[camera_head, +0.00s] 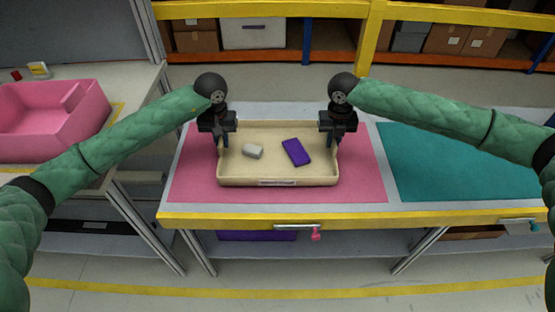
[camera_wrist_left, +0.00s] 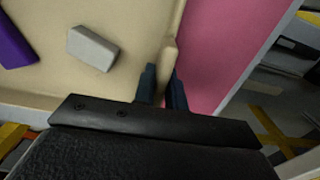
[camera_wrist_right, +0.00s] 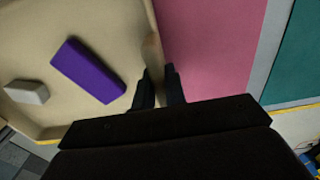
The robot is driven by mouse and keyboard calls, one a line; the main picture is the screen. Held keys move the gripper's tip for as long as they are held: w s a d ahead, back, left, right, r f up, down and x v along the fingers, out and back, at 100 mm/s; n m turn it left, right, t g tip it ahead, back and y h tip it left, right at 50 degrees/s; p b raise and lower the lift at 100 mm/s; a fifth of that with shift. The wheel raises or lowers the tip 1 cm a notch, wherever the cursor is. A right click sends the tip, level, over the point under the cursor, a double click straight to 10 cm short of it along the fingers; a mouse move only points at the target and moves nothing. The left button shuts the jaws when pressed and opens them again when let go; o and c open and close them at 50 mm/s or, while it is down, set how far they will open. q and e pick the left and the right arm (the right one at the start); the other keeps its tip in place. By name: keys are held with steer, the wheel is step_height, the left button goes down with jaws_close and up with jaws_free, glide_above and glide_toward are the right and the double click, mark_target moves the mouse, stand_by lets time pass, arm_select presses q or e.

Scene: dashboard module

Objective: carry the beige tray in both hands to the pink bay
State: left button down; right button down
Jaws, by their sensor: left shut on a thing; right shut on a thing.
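The beige tray (camera_head: 277,174) is over the pink bay (camera_head: 360,180) on the table; whether it touches the surface I cannot tell. It looks level. A light grey block (camera_head: 252,151) and a purple block (camera_head: 296,152) lie inside it. My left gripper (camera_head: 221,142) is shut on the tray's left wall, and the wall shows between its fingers in the left wrist view (camera_wrist_left: 165,82). My right gripper (camera_head: 337,140) is shut on the tray's right wall, which also shows between the fingers in the right wrist view (camera_wrist_right: 155,80).
A teal bay (camera_head: 450,165) lies to the right on the same table. A yellow edge (camera_head: 400,215) runs along the table's front. A pink bin (camera_head: 50,115) stands on a side table at the left. Shelves with cardboard boxes (camera_head: 465,40) are behind.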

arm_select(q)
steer(key=shift+f+b, duration=0.3)
steer(key=shift+f, duration=0.2)
arm_select(e)
steer(key=shift+f, duration=0.5)
arm_select(q)
steer(key=c, duration=1.5)
jaws_free()
arm_select(e)
steer(key=c, duration=1.5)
jaws_free()
arm_select(q)
steer(key=shift+o, duration=0.2)
arm_select(e)
steer(key=shift+o, duration=0.2)
arm_select(q)
steer(key=shift+r, duration=0.2)
step_height(320, 180, up, 12)
steer(key=shift+f, duration=0.25)
arm_select(e)
steer(key=shift+r, duration=0.1)
arm_select(q)
steer(key=shift+r, duration=0.1)
arm_select(e)
steer(key=shift+r, duration=0.45)
step_height(320, 180, up, 11)
